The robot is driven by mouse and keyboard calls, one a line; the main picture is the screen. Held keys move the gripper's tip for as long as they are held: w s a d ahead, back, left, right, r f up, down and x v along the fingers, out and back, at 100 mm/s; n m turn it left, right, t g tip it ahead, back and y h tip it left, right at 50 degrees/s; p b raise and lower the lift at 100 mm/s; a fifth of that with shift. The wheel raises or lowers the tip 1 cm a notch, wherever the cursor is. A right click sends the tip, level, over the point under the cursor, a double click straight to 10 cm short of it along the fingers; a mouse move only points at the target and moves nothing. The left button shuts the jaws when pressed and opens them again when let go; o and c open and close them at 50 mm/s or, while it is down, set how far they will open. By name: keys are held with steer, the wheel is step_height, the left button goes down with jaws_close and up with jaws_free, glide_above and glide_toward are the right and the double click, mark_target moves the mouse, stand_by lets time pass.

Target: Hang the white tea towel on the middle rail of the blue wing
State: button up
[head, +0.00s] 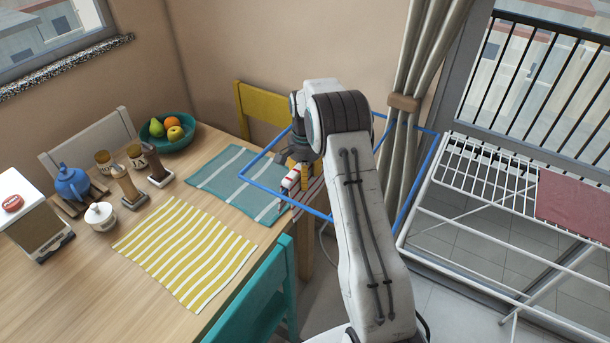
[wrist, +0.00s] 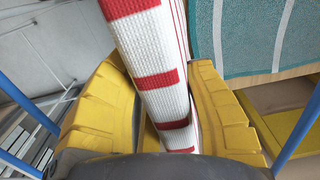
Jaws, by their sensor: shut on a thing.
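The white tea towel (head: 291,178) has red stripes and is folded into a narrow bundle. My gripper (head: 305,178) is shut on it. In the wrist view the towel (wrist: 155,60) runs between the yellow fingers of my gripper (wrist: 165,95). The blue wing (head: 419,183) is a blue frame reaching from the drying rack toward the table. The gripper and towel are over its left part in the head view. My arm hides much of the wing, and its middle rail cannot be made out. Blue bars (wrist: 28,108) show at both sides in the wrist view.
The white drying rack (head: 480,175) bears a red cloth (head: 575,208) at right. The wooden table (head: 105,275) holds a teal striped mat (head: 238,180), a yellow striped mat (head: 185,250) and a fruit bowl (head: 170,138). A teal chair (head: 258,305) and yellow chair (head: 260,108) stand beside it.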

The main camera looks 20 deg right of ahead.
stand_by(0.4)
steer(key=o, duration=1.2)
